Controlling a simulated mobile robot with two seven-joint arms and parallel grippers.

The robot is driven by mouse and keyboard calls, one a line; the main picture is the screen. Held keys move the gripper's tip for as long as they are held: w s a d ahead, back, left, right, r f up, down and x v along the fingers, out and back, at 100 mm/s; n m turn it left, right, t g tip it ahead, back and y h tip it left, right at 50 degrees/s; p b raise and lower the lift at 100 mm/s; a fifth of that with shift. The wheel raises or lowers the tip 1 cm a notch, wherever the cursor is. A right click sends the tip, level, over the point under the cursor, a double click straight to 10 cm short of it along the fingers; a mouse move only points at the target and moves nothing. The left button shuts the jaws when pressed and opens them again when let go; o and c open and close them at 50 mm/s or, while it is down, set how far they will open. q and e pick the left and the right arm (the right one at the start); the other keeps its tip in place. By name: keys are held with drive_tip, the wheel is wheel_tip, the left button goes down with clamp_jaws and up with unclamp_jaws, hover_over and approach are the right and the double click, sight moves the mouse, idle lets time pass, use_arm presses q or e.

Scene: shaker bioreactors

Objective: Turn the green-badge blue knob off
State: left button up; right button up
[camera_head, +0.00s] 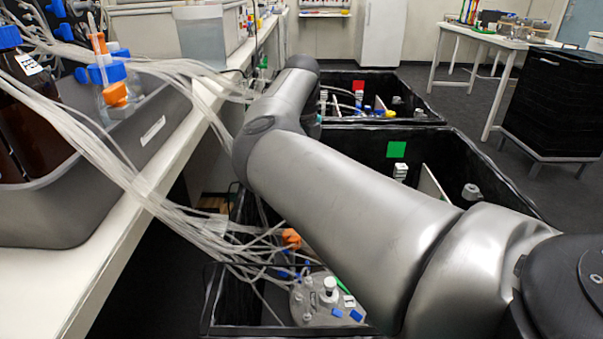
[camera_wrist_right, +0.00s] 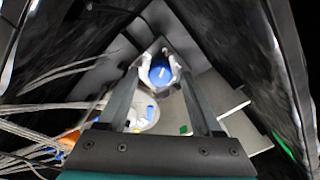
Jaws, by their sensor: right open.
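The blue knob (camera_wrist_right: 160,73) shows from above in the upper middle of the right wrist view. My right gripper (camera_wrist_right: 158,66) is open, with a fingertip on each side of the knob. I cannot tell whether the fingers touch it. The green badge (camera_head: 397,149) is on the inner wall of the near black bin (camera_head: 478,155) in the head view. There my right arm crosses the bin and hides the knob and the gripper. My left gripper is not in view.
A steel bioreactor lid (camera_head: 317,302) with clear tubes (camera_head: 160,195) sits in the near bin's front part. A second black bin with a red badge (camera_head: 358,86) stands behind. A white bench (camera_head: 70,280) runs along the left.

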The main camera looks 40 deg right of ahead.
drive_tip(key=shift+f, duration=0.2)
clamp_jaws()
idle(0.5)
